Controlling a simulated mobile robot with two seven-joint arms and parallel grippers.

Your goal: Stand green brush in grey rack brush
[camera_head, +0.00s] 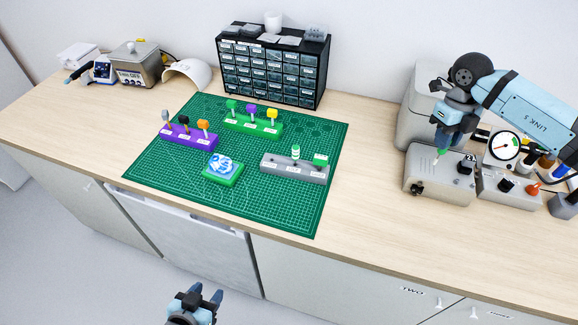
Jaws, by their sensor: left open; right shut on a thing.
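The grey rack (282,171) lies on the right part of the green mat, with white labels on its front. A small white and green item (295,152) stands near its middle, and a green item (320,159) is at its right end. My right gripper (442,141) is shut on the green brush (440,153), which points down with a pale tip. It is over a grey box at the right, well away from the rack. My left gripper (207,293) is open and empty, low in front of the bench.
The green mat (250,207) also carries a purple rack (190,136), a green rack (250,125) and a green block with a blue-white top (223,168). A drawer cabinet (273,70) stands behind. The grey box (440,185) and a gauge (504,146) crowd the right.

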